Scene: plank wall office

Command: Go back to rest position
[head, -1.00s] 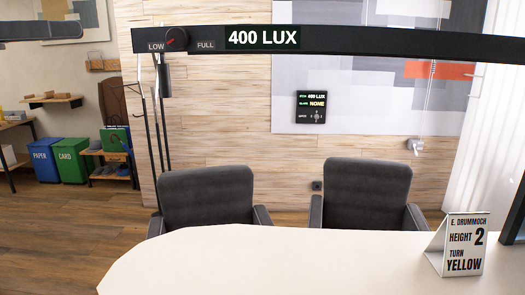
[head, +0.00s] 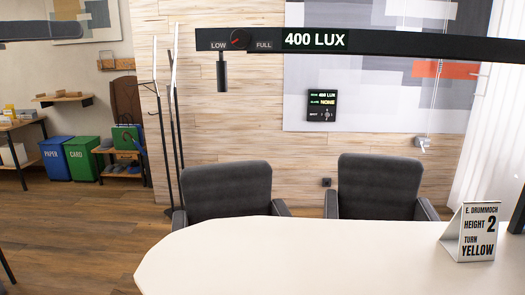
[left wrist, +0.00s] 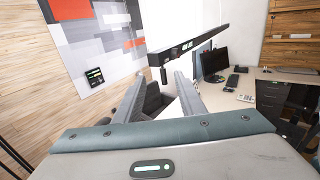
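My left gripper (left wrist: 160,88) shows in the left wrist view. Its two grey fingers stand apart with nothing between them. It points toward the desk and the hanging lamp, clear of both as far as the view shows. The black lamp bar (head: 400,43) reads 400 LUX and has a dial (head: 239,39) between LOW and FULL. A dark pull handle (head: 222,76) hangs under its left end. The lamp bar also shows in the left wrist view (left wrist: 195,48).
A white desk (head: 330,262) fills the front right, with a card (head: 478,232) reading HEIGHT 2, TURN YELLOW. Two grey chairs (head: 228,190) (head: 380,186) stand behind it. A coat stand (head: 172,130) and bins (head: 82,158) are left. Wooden floor (head: 80,228) is open at front left.

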